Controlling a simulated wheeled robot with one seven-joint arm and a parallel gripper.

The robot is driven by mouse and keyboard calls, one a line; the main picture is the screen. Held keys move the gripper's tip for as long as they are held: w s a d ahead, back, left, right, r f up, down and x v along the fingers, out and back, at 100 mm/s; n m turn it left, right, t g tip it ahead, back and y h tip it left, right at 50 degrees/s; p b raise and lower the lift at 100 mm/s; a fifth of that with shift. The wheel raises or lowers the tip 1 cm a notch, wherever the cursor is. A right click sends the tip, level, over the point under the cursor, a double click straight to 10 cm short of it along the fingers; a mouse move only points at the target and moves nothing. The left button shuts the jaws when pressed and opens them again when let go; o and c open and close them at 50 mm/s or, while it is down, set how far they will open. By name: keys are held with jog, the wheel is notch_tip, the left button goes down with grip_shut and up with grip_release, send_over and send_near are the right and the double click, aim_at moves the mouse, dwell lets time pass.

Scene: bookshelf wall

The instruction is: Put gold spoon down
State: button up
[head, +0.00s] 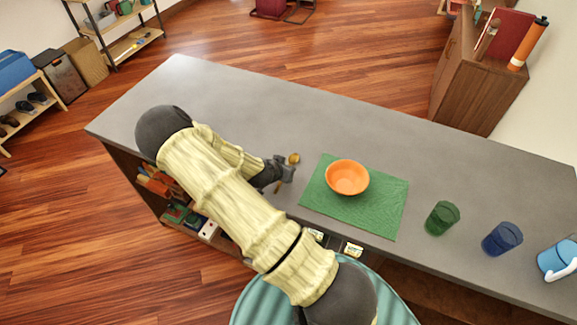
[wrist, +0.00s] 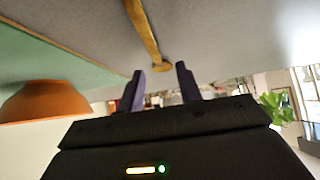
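The gold spoon (head: 293,158) is on the grey counter, left of the green placemat (head: 385,221). Part of it is hidden by my gripper in the head view. In the wrist view the spoon (wrist: 146,34) runs down from the top edge, with one end just beyond and between my fingertips. My gripper (wrist: 160,72) has its two fingers apart, with clear gaps to the spoon and nothing held. In the head view my gripper (head: 287,172) is low over the counter beside the spoon.
An orange bowl (head: 347,177) stands on the placemat. To the right are a green cup (head: 442,217), a blue cup (head: 502,239) and a light blue mug (head: 557,258). The grey counter (head: 230,97) is clear behind my arm.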

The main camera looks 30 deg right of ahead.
jog(key=shift+p+x, duration=0.55)
jog(key=shift+x, duration=1)
jog(key=shift+s, duration=0.1)
grip_shut()
